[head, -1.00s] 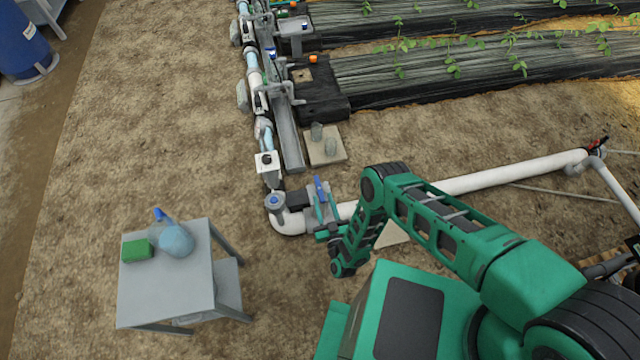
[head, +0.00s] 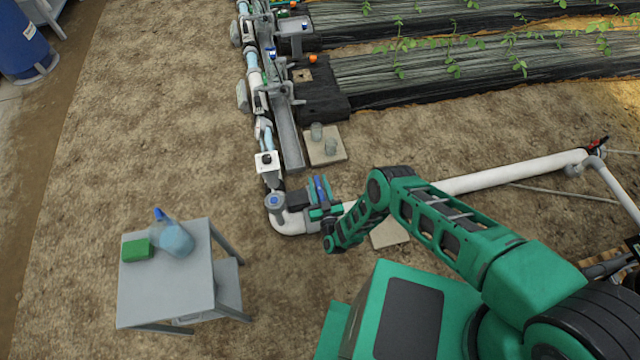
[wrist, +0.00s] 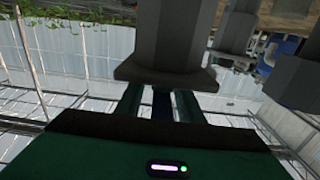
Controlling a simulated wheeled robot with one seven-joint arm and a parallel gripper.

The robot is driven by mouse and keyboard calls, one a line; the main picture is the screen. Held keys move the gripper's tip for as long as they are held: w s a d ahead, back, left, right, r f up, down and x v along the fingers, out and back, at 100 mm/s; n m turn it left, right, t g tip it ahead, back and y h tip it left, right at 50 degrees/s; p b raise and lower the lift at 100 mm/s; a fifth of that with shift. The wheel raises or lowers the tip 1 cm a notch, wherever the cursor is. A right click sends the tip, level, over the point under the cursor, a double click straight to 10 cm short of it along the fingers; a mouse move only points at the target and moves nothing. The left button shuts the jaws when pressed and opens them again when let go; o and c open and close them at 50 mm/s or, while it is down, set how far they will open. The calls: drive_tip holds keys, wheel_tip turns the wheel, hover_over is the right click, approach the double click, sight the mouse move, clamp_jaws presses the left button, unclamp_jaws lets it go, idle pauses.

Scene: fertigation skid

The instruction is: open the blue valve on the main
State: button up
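The blue valve handle (head: 320,188) stands on the white main pipe, just right of the pipe's elbow. My gripper (head: 320,190) is at the handle, with one finger on either side of it. In the wrist view, my two green fingers (wrist: 160,103) are apart, and a dark blue strip, the handle (wrist: 161,103), shows between them with narrow gaps on both sides. A grey block hides the fingertips there, so contact cannot be made out.
A grey table (head: 170,285) with a green sponge-like block (head: 137,250) and a blue-topped bottle (head: 176,240) stands at left. A blue round cap (head: 274,200) sits at the elbow. The white pipe (head: 510,173) runs right to a red-handled fitting (head: 597,146).

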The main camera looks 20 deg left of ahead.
drive_tip(key=shift+w+a, duration=0.1)
drive_tip(key=shift+w, duration=0.05)
drive_tip(key=shift+c, duration=0.3)
clamp_jaws()
drive_tip(key=shift+d, duration=0.2)
drive_tip(key=shift+a, duration=0.1)
